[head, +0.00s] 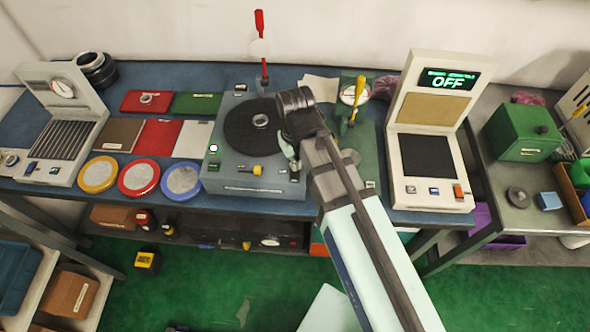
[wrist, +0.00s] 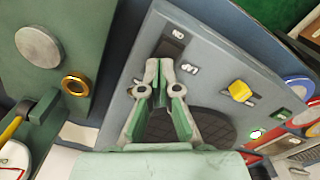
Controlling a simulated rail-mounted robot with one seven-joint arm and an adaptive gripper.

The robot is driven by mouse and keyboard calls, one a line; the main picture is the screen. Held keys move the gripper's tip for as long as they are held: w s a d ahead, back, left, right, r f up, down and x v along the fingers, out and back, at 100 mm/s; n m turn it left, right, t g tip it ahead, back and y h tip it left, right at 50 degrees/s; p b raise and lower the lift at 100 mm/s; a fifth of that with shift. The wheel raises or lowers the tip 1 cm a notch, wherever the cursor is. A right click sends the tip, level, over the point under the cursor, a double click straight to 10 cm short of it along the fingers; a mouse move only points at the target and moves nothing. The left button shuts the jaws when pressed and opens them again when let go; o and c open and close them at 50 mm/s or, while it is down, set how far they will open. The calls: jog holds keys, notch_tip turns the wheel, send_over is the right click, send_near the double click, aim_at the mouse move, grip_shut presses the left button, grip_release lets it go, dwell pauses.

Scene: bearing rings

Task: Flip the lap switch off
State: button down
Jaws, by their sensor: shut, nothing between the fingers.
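In the head view my gripper (head: 293,163) is at the machine's front right corner.
A display stand reading OFF (head: 430,150) stands right of the machine. A green device (head: 365,150) with a yellow lever and gauge is between them. A red-handled lever (head: 262,45) rises behind the machine. Coloured round dishes (head: 139,177) lie to the left.

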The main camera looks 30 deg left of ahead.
jog(key=shift+f, duration=0.15)
jog(key=shift+r+p, duration=2.85)
jog(key=shift+r, duration=0.7)
